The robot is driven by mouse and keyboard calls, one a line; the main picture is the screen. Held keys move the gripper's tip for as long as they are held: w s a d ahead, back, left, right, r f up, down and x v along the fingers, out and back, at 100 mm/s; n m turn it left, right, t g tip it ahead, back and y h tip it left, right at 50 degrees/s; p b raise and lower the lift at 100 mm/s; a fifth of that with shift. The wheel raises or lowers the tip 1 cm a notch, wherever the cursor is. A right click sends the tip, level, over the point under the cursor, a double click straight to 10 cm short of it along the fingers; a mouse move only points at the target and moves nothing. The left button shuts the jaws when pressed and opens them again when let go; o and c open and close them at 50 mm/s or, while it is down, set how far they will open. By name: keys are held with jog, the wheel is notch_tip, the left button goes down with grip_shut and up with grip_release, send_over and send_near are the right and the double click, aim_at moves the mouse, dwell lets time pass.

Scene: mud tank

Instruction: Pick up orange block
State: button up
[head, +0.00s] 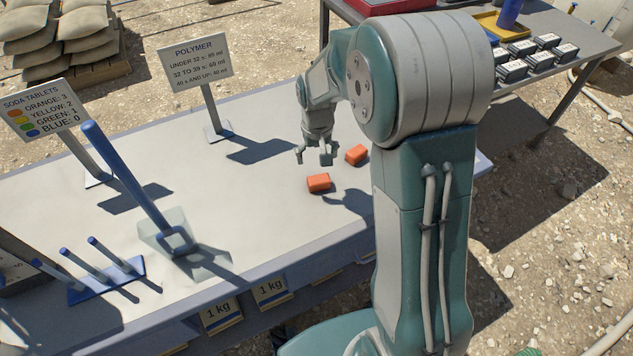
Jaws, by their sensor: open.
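Two orange blocks lie on the grey table top in the head view. The nearer orange block (319,183) lies just below my gripper in the picture, on bare table. The other orange block (356,154) lies to the right of my gripper, close to my arm. My gripper (314,158) points down over the table with its fingers apart and nothing between them. It is beside both blocks and appears to touch neither. Its exact height above the table is hard to tell.
A polymer sign (197,65) and a soda tablets sign (41,112) stand at the table's back left. A blue handle rises from a clear container (168,233). A blue peg rack (108,281) is at front left. The table (258,205) is clear around the blocks' left.

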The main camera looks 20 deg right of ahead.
aim_at(319, 179)
jog(key=f, duration=0.1)
jog(key=d+f, duration=0.1)
jog(key=f, duration=0.1)
jog(key=shift+f, duration=0.3)
jog(key=f, duration=0.5)
jog(key=shift+s+a+f, duration=0.1)
jog(key=shift+a+f, duration=0.05)
jog(key=shift+a, duration=0.25)
jog(key=shift+d, duration=0.15)
jog(key=c, duration=0.9)
